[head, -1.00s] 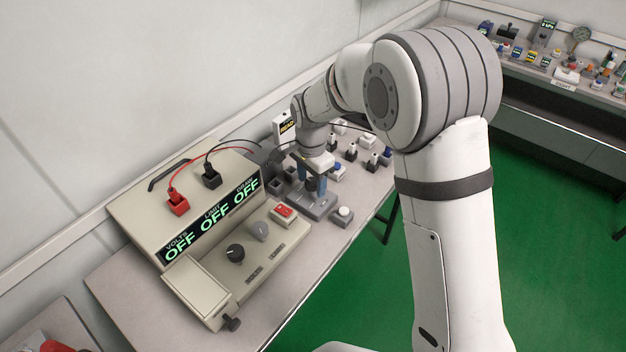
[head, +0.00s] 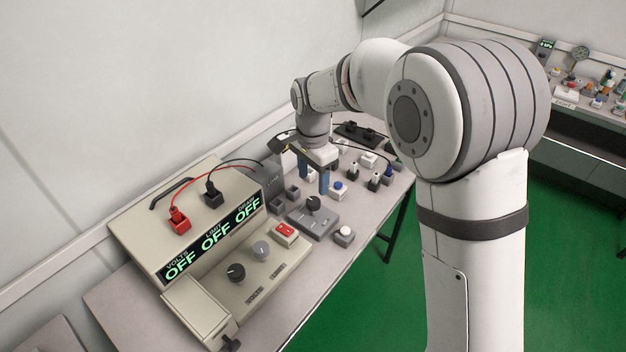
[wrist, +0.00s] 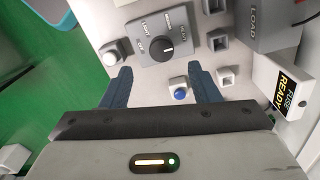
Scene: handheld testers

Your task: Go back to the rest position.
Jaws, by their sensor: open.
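My gripper (head: 314,180) is open and empty above the bench, behind the grey box (head: 325,228) with a black knob (head: 313,203). Its two blue fingers point down, apart from the knob. In the wrist view my gripper (wrist: 160,72) has its fingers spread on either side of a blue button (wrist: 180,94). The black knob (wrist: 167,46) lies beyond the fingertips there, with its white mark visible.
A beige tester (head: 215,240) with OFF displays and red and black plugs stands at left. A grey LOAD box (wrist: 270,22) and a FUSE READY block (wrist: 291,91) are close on the right. Several small sockets crowd the bench (head: 355,228). Green floor lies right.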

